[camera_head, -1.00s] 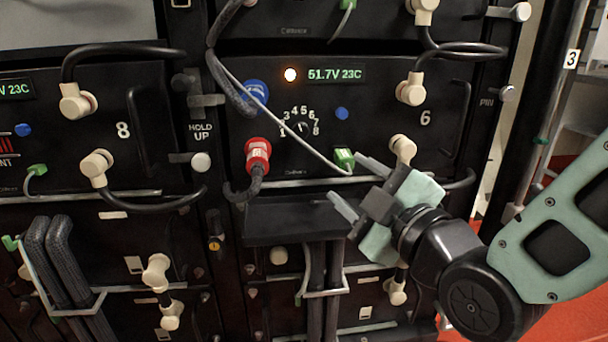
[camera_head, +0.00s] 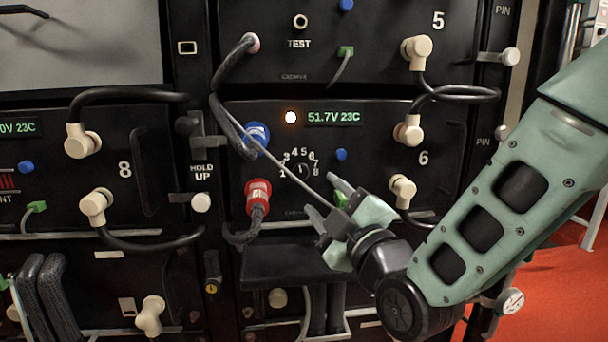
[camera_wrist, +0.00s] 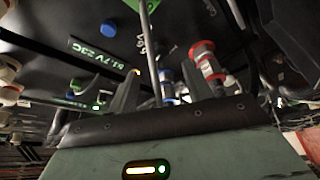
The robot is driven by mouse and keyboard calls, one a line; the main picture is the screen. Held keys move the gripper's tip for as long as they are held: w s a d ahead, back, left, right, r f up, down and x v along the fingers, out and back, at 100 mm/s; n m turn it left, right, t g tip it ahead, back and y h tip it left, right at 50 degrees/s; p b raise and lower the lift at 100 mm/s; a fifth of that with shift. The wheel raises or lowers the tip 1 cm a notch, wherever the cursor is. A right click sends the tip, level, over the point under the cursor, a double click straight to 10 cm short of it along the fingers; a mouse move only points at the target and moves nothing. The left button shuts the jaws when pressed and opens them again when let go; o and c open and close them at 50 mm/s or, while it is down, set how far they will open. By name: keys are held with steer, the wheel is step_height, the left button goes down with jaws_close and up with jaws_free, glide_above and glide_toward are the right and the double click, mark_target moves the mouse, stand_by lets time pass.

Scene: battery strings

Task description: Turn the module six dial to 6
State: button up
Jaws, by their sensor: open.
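The module six dial (camera_head: 301,170) is a small dark knob with a white mark, ringed by the numbers 1 to 8. Its mark points roughly upward, near 4 or 5; the exact number is too small to tell. Module 6's panel (camera_head: 372,180) carries a lit display (camera_head: 334,118) reading 51.7V 23C. My gripper (camera_head: 323,198) is open and empty, below and right of the dial, with its fingers pointing up-left and apart from the dial in the picture. Both fingers also show in the wrist view (camera_wrist: 164,95), where I cannot make out the dial.
A thin grey cable (camera_head: 290,170) crosses just beside the dial to a green plug (camera_head: 341,198) partly behind my fingers. A red connector (camera_head: 258,194) and blue connector (camera_head: 256,135) sit left of the dial. A blue button (camera_head: 341,155) is at its right; a shelf (camera_head: 285,265) juts out below.

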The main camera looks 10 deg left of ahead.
mark_target(303, 174)
steer(key=b+x, duration=0.1)
steer(key=x, duration=0.7)
steer(key=shift+w+a, duration=0.15)
steer(key=shift+w, duration=0.05)
steer(key=c, duration=1)
